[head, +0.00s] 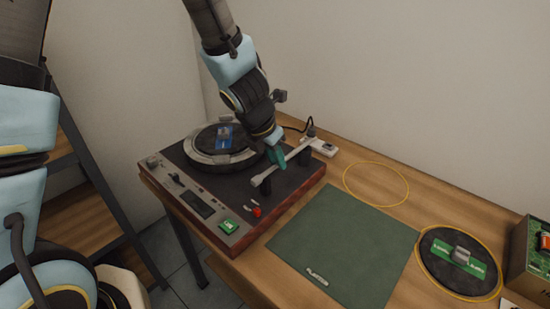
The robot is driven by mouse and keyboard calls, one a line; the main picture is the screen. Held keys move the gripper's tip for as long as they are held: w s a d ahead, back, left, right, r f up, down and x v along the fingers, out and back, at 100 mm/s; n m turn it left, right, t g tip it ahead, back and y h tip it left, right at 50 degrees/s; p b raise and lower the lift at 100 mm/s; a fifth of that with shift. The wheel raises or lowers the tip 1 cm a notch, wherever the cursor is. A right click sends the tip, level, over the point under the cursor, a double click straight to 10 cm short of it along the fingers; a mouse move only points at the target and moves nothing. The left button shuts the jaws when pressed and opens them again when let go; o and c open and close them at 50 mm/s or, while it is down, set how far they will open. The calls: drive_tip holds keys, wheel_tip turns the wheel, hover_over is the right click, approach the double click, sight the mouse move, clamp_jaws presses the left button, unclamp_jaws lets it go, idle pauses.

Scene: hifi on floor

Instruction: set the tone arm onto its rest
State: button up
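The turntable (205,195) stands on the wooden table, with a dark plinth and reddish-brown sides. Its platter (207,158) carries a dark disc with a blue label. The pale, bar-like tone arm (291,156) runs slantwise along the right side of the plinth, with a dark block at its near end. My gripper (275,154) points down from above, its teal fingers at or just beside the tone arm. I cannot tell whether they touch or grip it. The rest cannot be made out clearly; my gripper covers part of that area.
A green mat (345,240) lies right of the turntable. A black disc with a green label (459,253) lies inside a yellow ring. An empty yellow ring (376,184) marks bare table. A crate (530,255) stands at the right edge. A white socket block (322,147) sits behind.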

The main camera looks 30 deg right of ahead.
drive_tip(key=o, duration=0.3)
drive_tip(key=p+v, duration=0.6)
drive_tip(key=v, duration=0.5)
idle(0.4)
drive_tip(key=w+a+m+y+b, duration=0.1)
drive_tip(key=w+a+m, duration=0.2)
drive_tip(key=a+m, duration=0.4)
drive_tip(key=w+a+m+y+b, duration=0.1)
drive_tip(key=a+m, duration=0.7)
drive_tip(key=a, duration=0.8)
drive_tip(key=w+a+m+y+b, duration=0.1)
drive_tip(key=w+a+m+y, duration=0.1)
drive_tip(key=w+a+m, duration=0.2)
drive_tip(key=a+m, duration=0.3)
drive_tip(key=a, duration=0.4)
drive_tip(key=shift+w+a+r+b, duration=0.2)
drive_tip(key=shift+w+r+b, duration=0.1)
